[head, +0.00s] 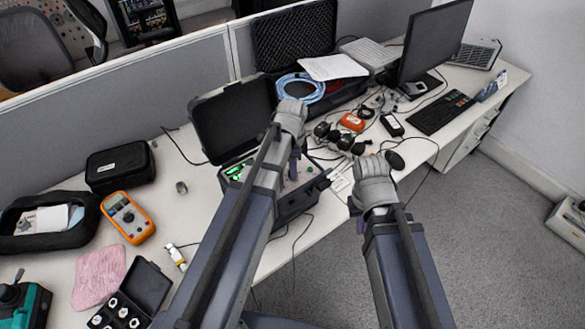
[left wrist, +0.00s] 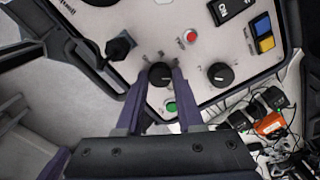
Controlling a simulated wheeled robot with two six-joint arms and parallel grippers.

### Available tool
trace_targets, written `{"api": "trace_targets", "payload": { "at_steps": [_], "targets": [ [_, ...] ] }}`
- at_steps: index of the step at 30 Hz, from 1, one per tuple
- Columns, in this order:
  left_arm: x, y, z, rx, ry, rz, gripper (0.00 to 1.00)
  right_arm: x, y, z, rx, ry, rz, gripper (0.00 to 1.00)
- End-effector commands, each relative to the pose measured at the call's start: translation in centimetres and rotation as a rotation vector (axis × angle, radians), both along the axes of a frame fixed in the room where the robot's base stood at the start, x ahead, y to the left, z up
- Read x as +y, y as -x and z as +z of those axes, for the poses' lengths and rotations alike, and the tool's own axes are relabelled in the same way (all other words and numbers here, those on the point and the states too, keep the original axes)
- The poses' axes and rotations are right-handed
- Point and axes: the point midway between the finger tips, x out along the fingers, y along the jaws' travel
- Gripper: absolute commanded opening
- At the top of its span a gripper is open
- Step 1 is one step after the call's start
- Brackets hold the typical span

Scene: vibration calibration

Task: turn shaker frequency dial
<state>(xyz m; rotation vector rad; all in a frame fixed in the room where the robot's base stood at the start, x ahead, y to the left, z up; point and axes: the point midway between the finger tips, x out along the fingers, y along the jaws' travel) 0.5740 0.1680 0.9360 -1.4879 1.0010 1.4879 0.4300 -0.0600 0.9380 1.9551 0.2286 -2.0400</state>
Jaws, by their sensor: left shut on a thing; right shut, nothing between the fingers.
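The shaker (head: 308,178) sits in an open black case on the desk, its light control panel partly hidden by my left arm. The left wrist view shows the panel (left wrist: 205,62) close up. My left gripper (left wrist: 160,84) is shut on a black round dial (left wrist: 160,73), one finger on each side of it. In the head view my left gripper (head: 294,166) reaches down to the panel. A second black dial (left wrist: 220,75) is to the right, with a red button (left wrist: 190,36) above and a green button (left wrist: 171,106) below. My right gripper (head: 357,214) is shut and empty by the desk's front edge.
An orange multimeter (head: 128,217), a black pouch (head: 120,167) and a pink cloth (head: 98,277) lie on the left. Cables, an orange device (head: 352,122), a keyboard (head: 440,112) and a monitor (head: 434,40) are on the right. A partition stands behind.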

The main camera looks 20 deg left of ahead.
Motion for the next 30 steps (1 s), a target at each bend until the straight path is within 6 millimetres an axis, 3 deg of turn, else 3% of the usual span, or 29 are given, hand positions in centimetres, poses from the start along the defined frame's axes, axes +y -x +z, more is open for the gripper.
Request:
{"api": "trace_targets", "payload": {
  "at_steps": [30],
  "targets": [
    [0.0,0.02,-0.01,0.0,0.0,0.964,0.0,0.0,0.0,-0.01,0.0,0.0,0.0,0.0]
  ]
}}
